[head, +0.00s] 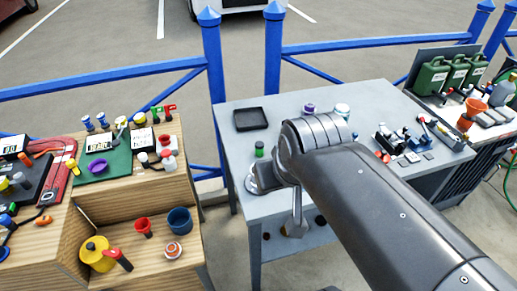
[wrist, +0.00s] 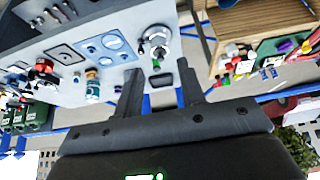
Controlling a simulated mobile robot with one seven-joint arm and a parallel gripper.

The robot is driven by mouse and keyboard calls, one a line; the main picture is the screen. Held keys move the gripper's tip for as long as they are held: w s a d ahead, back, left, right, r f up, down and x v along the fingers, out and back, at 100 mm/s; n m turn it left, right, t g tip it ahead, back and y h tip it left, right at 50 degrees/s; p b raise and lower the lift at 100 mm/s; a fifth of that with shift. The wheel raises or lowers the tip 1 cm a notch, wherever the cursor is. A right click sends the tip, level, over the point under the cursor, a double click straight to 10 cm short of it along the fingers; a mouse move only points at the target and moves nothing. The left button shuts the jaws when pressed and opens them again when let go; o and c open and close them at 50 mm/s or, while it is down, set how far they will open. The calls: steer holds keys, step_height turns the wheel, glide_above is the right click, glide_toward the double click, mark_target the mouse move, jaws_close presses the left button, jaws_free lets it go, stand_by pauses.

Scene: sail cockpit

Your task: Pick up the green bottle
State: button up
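A small bottle-like object with a green top (head: 259,148) stands near the left edge of the grey table, just left of my arm's elbow. In the wrist view, the same green object (wrist: 156,63) appears small, beyond the gap between my fingers and apart from them. My gripper (wrist: 158,85) is open, with its two dark fingers spread and nothing between them. In the head view my own arm hides the gripper.
A black tray (head: 250,118) lies behind the green object. A silver round item (head: 265,180) is in front of it. A purple item (head: 309,108) and a teal jar (head: 342,110) stand at the back. Green canisters (head: 430,78) stand far right. A wooden bench (head: 140,215) is left.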

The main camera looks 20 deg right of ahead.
stand_by(0.3)
steer(key=o, duration=0.4)
steer(key=n+g, duration=0.4)
glide_above(260, 144)
steer(key=s, duration=0.2)
step_height(260, 144, down, 12)
steer(key=f, duration=0.1)
steer(key=shift+y, duration=0.3)
steer(key=f, duration=0.2)
steer(key=w+f, duration=0.1)
steer(key=f, duration=0.2)
steer(key=shift+d+f, duration=0.1)
steer(key=shift+f, duration=0.05)
steer(key=shift+w+f, duration=0.2)
steer(key=shift+f, duration=0.65)
steer(key=shift+w+f, duration=0.25)
steer(key=shift+f, duration=0.55)
steer(key=shift+w+f, duration=0.2)
steer(key=shift+f, duration=0.65)
